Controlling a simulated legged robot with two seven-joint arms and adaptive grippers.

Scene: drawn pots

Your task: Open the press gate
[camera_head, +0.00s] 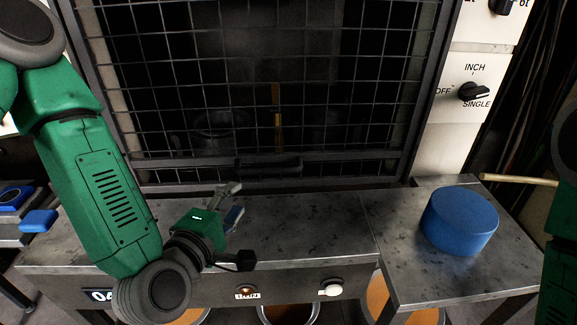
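The press gate (350,95) is a dark wire-mesh panel in a metal frame, standing down in front of the press opening. A dark bar-like handle (268,166) sits on its lower rail, near the middle. My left gripper (238,198) is above the metal ledge, below and to the left of the handle and apart from it. Its two fingers look spread, with nothing between them. My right gripper is out of view; only part of my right arm shows at the right edge.
A blue cylinder (459,220) stands on the metal side table (415,265) at right, near a wooden stick (520,180). A control panel with a black knob (474,92) is beside the gate. A white button (331,288) is on the ledge front (300,225); orange-filled containers stand below.

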